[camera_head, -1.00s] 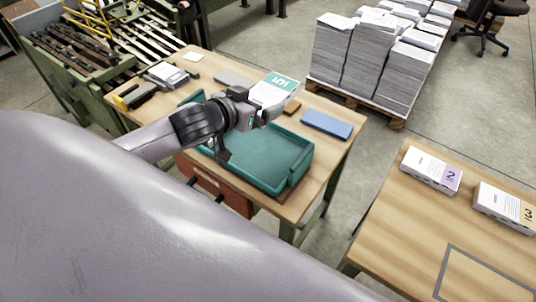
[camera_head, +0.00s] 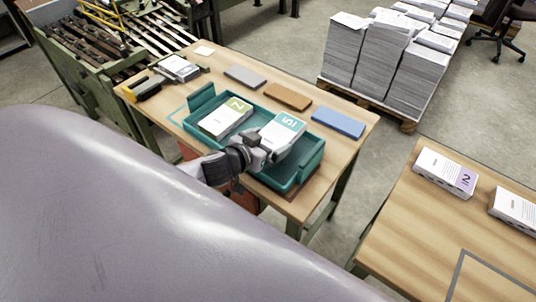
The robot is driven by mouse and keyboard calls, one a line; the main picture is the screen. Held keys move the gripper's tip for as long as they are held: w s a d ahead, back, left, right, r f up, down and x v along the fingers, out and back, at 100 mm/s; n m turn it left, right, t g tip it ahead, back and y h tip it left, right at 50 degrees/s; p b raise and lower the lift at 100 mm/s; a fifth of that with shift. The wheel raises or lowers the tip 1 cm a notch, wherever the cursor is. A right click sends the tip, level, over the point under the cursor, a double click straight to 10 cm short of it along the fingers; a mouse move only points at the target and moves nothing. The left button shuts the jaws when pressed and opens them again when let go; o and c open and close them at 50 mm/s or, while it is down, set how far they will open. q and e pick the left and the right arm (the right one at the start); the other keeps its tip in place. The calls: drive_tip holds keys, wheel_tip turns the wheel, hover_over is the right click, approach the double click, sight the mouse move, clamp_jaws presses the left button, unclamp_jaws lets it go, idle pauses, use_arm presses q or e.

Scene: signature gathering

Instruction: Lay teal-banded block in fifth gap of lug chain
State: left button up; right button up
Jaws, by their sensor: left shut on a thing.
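The teal-banded block (camera_head: 284,132), white with a teal end marked 5, is over the right part of the teal tray (camera_head: 312,158) on the wooden table. My left gripper (camera_head: 268,150) is shut on its near end. I cannot tell whether the block touches the tray floor. The lug chain (camera_head: 100,38), a row of dark bars in a green frame, is at the upper left, well away from the gripper. Its far end is cut off by the picture edge. My right gripper is out of view.
A green-banded block (camera_head: 226,117) lies in the tray's left part. Grey (camera_head: 245,76), brown (camera_head: 288,97) and blue (camera_head: 338,123) flat pieces lie behind the tray. A second table (camera_head: 430,230) at right holds a purple-banded block (camera_head: 446,172). Paper stacks (camera_head: 385,60) stand behind.

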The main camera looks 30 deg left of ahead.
use_arm(q)
drive_tip(key=shift+f+b, duration=0.3)
drive_tip(key=shift+f, duration=1.8)
drive_tip(key=shift+f, duration=0.25)
drive_tip(key=o, duration=0.8)
drive_tip(key=shift+o, duration=0.2)
